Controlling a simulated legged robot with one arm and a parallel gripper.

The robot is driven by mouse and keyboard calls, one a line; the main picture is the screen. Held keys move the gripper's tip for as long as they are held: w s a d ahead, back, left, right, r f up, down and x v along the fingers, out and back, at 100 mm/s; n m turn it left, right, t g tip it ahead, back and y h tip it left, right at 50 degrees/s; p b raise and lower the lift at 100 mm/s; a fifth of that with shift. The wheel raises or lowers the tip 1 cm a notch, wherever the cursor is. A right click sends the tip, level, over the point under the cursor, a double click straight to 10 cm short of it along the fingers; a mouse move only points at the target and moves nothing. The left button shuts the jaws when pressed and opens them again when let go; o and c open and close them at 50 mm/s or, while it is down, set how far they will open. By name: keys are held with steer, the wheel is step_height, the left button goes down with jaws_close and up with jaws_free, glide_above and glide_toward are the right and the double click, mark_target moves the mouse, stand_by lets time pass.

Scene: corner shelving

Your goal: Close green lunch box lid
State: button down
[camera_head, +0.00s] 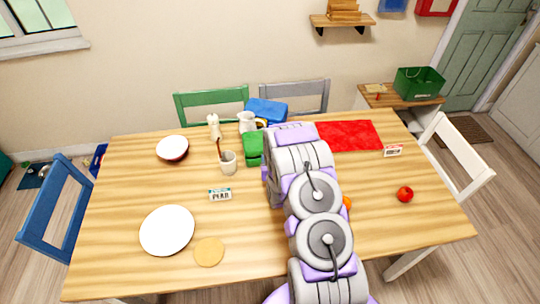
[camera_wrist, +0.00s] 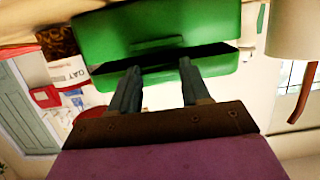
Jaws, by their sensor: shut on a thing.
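The green lunch box (camera_head: 253,149) stands on the table near its back middle, partly hidden by my arm in the head view. In the wrist view, which looks upside down, its body (camera_wrist: 160,22) fills the top, and a dark gap separates it from the narrower green lid (camera_wrist: 222,66). The lid is partly open. My gripper (camera_wrist: 158,70) is at the lid, its two fingers spaced apart with green between them, shut on the lid. The exact contact at the fingertips is hard to see. The head view hides my gripper behind my arm.
A beige mug (camera_head: 228,164) with a brown stick stands left of the box. A white pitcher (camera_head: 247,122) and a blue box (camera_head: 267,109) are behind it. A red mat (camera_head: 349,135) lies to the right. The table's front left holds a white plate (camera_head: 167,230).

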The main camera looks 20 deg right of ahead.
steer(key=shift+s+f, duration=0.1)
steer(key=shift+f, duration=0.2)
steer(key=c, duration=0.5)
jaws_free()
steer(key=shift+r, duration=0.1)
